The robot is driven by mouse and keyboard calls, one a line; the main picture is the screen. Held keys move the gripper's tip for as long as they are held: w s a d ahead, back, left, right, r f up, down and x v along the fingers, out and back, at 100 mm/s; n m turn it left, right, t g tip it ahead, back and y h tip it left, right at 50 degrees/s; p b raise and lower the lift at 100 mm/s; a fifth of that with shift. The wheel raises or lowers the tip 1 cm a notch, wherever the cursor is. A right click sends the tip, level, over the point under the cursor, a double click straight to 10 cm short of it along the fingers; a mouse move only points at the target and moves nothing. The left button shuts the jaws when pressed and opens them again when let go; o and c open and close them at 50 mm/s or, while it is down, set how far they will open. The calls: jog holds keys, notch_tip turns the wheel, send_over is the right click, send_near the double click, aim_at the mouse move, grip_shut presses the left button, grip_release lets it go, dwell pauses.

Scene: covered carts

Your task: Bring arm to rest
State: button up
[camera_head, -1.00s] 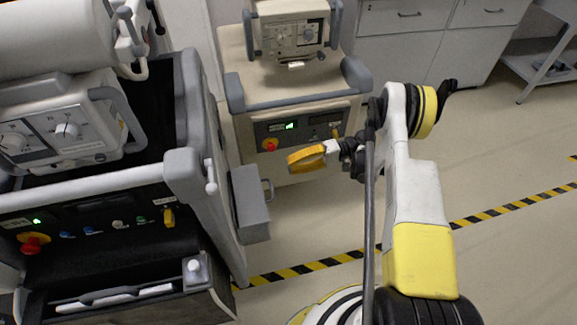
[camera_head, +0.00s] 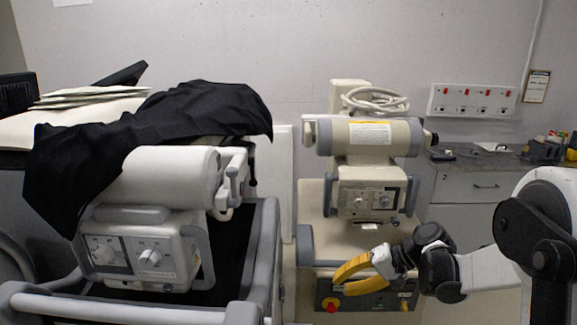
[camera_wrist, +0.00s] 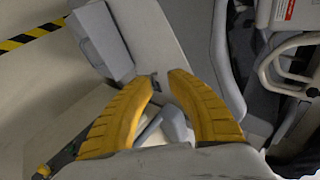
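My gripper (camera_head: 340,278) is at the lower middle right of the head view, its yellow fingers pointing left. There it overlaps the control panel of the right cart (camera_head: 306,245); how far apart in depth they are, I cannot tell. My white and black arm reaches in from the right edge. The wrist view shows both yellow fingers of my gripper (camera_wrist: 162,80) with a gap between their tips and nothing held. Grey cart parts (camera_wrist: 170,45) lie beyond the tips.
The left cart (camera_head: 262,250), partly under a black cloth (camera_head: 205,112), stands close on the left. Grey drawers (camera_head: 470,190) and a wall are behind. The wrist view shows floor with a yellow-black stripe (camera_wrist: 30,38) at upper left.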

jog(key=s+d+r+n+t+h, duration=0.1)
jog(key=s+r+h, duration=0.3)
jog(key=s, duration=0.7)
jog(key=s+d+r+n+t+h, duration=0.1)
jog(key=s+d+r+t+h, duration=0.2)
jog(key=s, duration=0.9)
notch_tip(320, 180, up, 3)
jog(key=shift+s+d+f+n+h, duration=0.2)
jog(key=shift+d+n+h, duration=0.1)
jog(key=shift+h, duration=0.8)
